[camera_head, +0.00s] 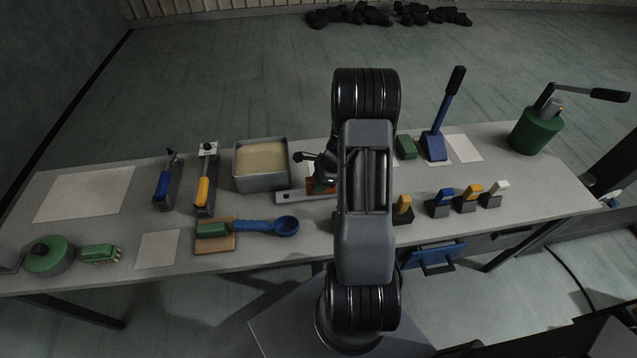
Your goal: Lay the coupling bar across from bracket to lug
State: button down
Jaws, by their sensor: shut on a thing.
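A flat grey bar (290,197) with a hole near its left end, which looks like the coupling bar, lies level at the middle of the table or just over it. Its right part is hidden behind my arm. My gripper (322,186) shows only in part left of my arm, dark, shut at an orange-red piece on the bar. The fingertips are mostly hidden. I cannot tell whether the bar touches the table. I cannot clearly make out the bracket or the lug.
A sand-filled metal box (262,185) stands behind the bar's left end. Yellow (203,190) and blue (163,187) clamp-like tools stand left. Several small coloured blocks stand right, near a blue lever (436,145) and a green cylinder (533,133).

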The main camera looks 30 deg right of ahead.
jog(key=shift+f, duration=0.1)
jog(key=c, duration=0.8)
grip_release()
